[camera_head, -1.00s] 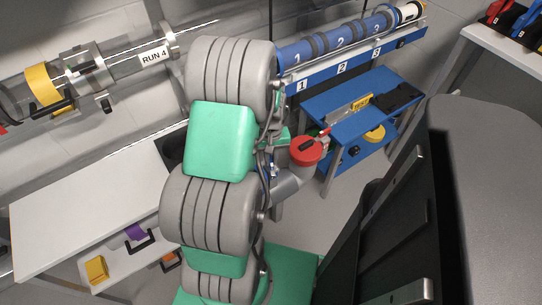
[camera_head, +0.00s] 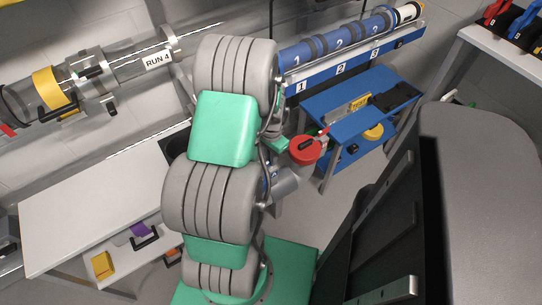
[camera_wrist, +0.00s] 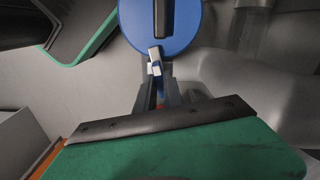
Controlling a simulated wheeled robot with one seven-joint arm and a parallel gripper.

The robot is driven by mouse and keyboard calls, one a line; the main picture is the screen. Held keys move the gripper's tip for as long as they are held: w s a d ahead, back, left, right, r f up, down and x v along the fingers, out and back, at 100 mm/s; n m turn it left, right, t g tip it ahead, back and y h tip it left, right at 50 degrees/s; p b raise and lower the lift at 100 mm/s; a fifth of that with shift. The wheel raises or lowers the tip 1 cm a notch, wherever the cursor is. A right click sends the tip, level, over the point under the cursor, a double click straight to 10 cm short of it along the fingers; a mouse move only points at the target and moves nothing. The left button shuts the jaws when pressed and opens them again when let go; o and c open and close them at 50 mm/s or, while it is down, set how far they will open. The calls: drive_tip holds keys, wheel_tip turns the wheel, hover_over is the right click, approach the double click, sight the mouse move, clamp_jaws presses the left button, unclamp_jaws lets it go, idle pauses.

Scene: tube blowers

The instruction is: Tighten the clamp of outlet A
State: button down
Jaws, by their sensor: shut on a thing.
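A blue round cap (camera_wrist: 160,22) with a black bar across it fills the top middle of the wrist view. A small white-and-blue lever (camera_wrist: 155,66) stands at its lower edge. My gripper (camera_wrist: 158,92) is just below the cap, its narrow fingers shut on this lever. The lower part of the lever is hidden between the fingers. No letter A shows, so I cannot tell which outlet this is. In the head view my arm hides the gripper and the blue cap.
A transparent tube (camera_head: 130,65) labelled RUN 4 runs along the wall at left, above a white bench (camera_head: 80,195). A blue stand (camera_head: 335,105) is at back right, under numbered blue tubes (camera_head: 340,38). A large grey housing (camera_head: 490,190) fills the right side.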

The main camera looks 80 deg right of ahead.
drive_tip(key=shift+d+m, duration=0.1)
drive_tip(key=shift+m, duration=1.2)
drive_tip(key=c, duration=1.5)
unclamp_jaws()
drive_tip(key=shift+o, duration=0.2)
drive_tip(key=shift+r, duration=0.1)
wheel_tip(320, 180, up, 8)
drive_tip(key=shift+f+p, duration=0.15)
drive_tip(key=shift+p, duration=0.75)
